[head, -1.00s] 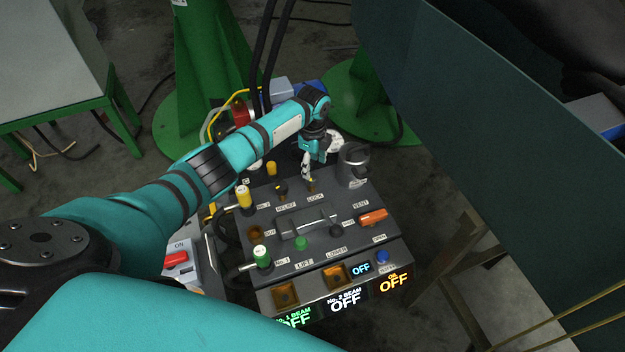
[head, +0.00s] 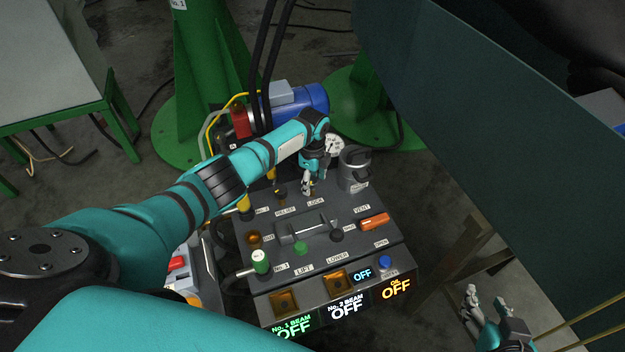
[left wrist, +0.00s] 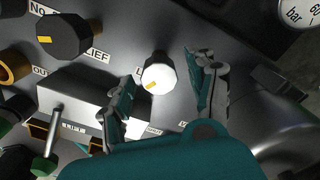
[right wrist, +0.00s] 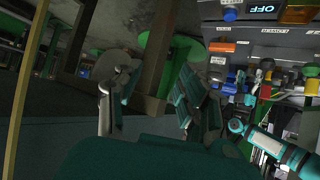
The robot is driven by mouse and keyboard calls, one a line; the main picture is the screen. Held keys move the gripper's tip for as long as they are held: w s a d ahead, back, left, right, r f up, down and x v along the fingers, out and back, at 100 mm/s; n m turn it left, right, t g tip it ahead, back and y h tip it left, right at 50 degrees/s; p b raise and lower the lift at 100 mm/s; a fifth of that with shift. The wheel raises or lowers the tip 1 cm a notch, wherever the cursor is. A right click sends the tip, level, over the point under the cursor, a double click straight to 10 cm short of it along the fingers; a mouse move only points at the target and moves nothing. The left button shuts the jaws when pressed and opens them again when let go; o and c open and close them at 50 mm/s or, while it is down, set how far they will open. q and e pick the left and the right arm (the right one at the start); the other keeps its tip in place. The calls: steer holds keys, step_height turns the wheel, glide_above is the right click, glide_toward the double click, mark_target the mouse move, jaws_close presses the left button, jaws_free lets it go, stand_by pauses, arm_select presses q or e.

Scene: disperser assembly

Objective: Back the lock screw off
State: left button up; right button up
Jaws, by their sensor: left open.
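The lock screw (left wrist: 158,73) is a dark knob with a pale faceted top and a yellow mark, seen end-on in the left wrist view. My left gripper (left wrist: 162,68) is open, with one finger on each side of the screw and visible gaps between. In the head view my left gripper (head: 307,188) is over the LOCK label area and mostly hides the screw. My right gripper (head: 484,296) is at the lower right, off the panel; in the right wrist view (right wrist: 146,92) its fingers are apart with nothing between them.
The relief knob (left wrist: 68,37) is beside the lock screw. The panel (head: 355,252) also carries a bar handle (head: 308,228), an orange vent lever (head: 374,221) and a white-topped green No. 1 knob (head: 260,261). A gauge (left wrist: 298,12) and grey cylinder (head: 354,168) stand behind.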

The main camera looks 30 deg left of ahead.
arm_select(q)
steer(key=c, duration=1.1)
steer(key=n+p, duration=0.1)
steer(key=n, duration=0.2)
steer(key=shift+r+n+p, duration=0.1)
steer(key=shift+n+p, duration=0.2)
steer(key=shift+c, duration=0.2)
steer(key=n+p, duration=0.1)
steer(key=n, duration=0.3)
steer(key=shift+w+n, duration=0.1)
steer(key=shift+n, duration=0.6)
steer(key=n+p, duration=0.1)
steer(key=n, duration=0.5)
steer(key=shift+w, duration=0.1)
steer(key=n, duration=0.6)
steer(key=shift+a+n+p, duration=0.2)
steer(key=shift+n+p, duration=0.2)
arm_select(e)
steer(key=s+d+f+g+h, duration=0.1)
steer(key=s+d+f+g, duration=0.1)
steer(key=s, duration=0.4)
steer(key=s+d+f+g, duration=0.1)
steer(key=s+d+g, duration=0.1)
steer(key=s+g, duration=0.3)
steer(key=shift+s+f+h, duration=0.35)
steer(key=shift+f+h, duration=0.05)
arm_select(q)
steer(key=o, duration=1.1)
